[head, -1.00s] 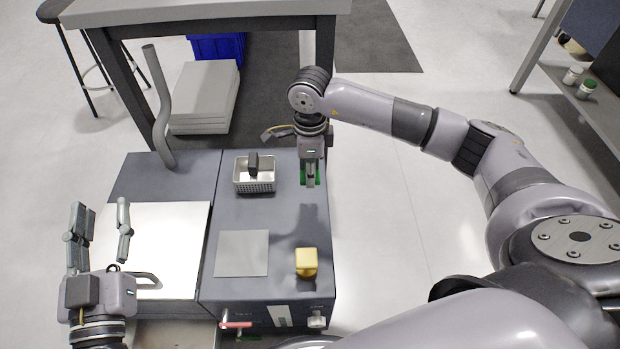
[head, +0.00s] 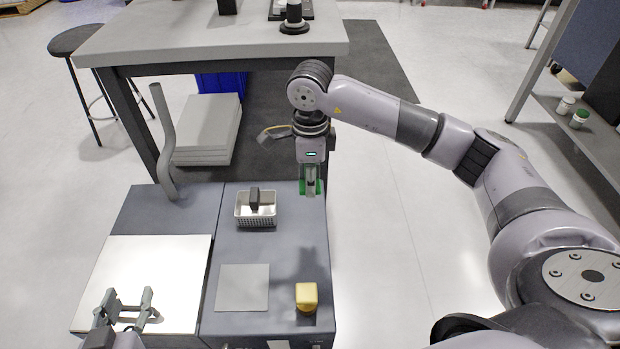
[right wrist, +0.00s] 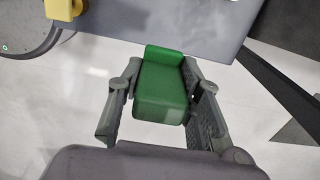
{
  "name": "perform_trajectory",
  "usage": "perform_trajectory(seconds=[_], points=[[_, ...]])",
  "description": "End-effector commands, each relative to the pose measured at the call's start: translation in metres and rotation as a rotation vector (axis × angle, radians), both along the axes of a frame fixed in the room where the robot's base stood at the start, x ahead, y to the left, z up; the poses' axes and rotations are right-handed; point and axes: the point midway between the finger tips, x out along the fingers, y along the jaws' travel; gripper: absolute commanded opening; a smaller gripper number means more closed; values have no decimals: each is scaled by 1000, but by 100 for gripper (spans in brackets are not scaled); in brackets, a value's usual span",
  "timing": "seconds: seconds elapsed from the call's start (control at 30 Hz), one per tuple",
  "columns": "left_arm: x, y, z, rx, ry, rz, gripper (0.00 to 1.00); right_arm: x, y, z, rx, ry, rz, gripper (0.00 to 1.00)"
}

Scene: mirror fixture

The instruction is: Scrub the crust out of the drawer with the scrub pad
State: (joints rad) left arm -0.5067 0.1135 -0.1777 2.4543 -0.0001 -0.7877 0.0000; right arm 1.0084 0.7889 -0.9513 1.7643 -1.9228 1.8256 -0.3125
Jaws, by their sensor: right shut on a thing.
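My right gripper (head: 311,190) is shut on a green block-shaped pad (right wrist: 165,85), which looks like the scrub pad. It holds the pad in the air by the right edge of the grey counter (head: 290,240). In the right wrist view the pad sits between both fingers (right wrist: 163,112). My left gripper (head: 127,303) is at the bottom left, over the front of the pale plate (head: 155,270). Its fingers are apart and nothing shows between them. The drawer and its crust are out of view now.
A metal basket (head: 256,212) with a dark-handled thing stands on the counter. A bent grey pipe (head: 165,140) rises at the back left. A table (head: 200,40) stands behind.

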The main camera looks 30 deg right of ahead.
Motion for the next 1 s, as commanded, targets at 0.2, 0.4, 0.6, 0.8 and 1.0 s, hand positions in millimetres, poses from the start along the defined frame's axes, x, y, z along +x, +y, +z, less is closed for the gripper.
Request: perform_trajectory(seconds=[0.2, 0.4, 0.6, 0.8, 1.0], points=[[0, 0, 0, 0, -1, 0, 40, 0, 0, 0, 0, 0, 0, 21], [0, 0, 0, 0, -1, 0, 40, 0, 0, 0, 0, 0, 1, 11], [0, 0, 0, -1, -1, -1, 40, -2, 4, 3, 1, -3, 108, 11], [0, 0, 0, -2, -2, -1, 40, -8, 16, 14, 4, -8, 482, 11], [0, 0, 0, -2, -2, -1, 40, -18, 29, 26, 4, -11, 940, 11]])
